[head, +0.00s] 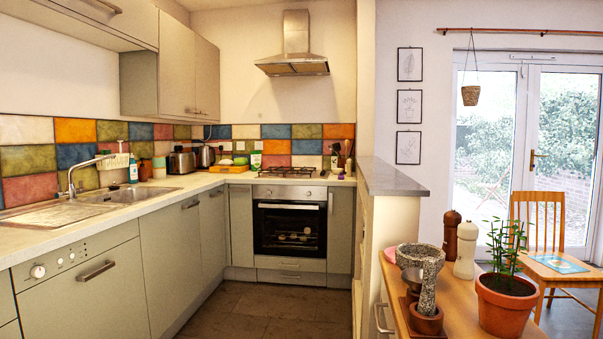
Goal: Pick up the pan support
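Dark pan supports (287,172) lie on the gas hob at the back of the kitchen, above the built-in oven (290,229). They are small and far off, so I cannot tell one support apart from another. My gripper is not in view, so its place relative to the hob does not show.
A worktop (170,192) with a sink runs along the left to the hob. The tiled floor (265,308) before the oven is clear. A half wall (392,177) stands right of it. In front, a wooden sideboard (465,329) holds a potted plant (504,300) and a granite mortar (420,257).

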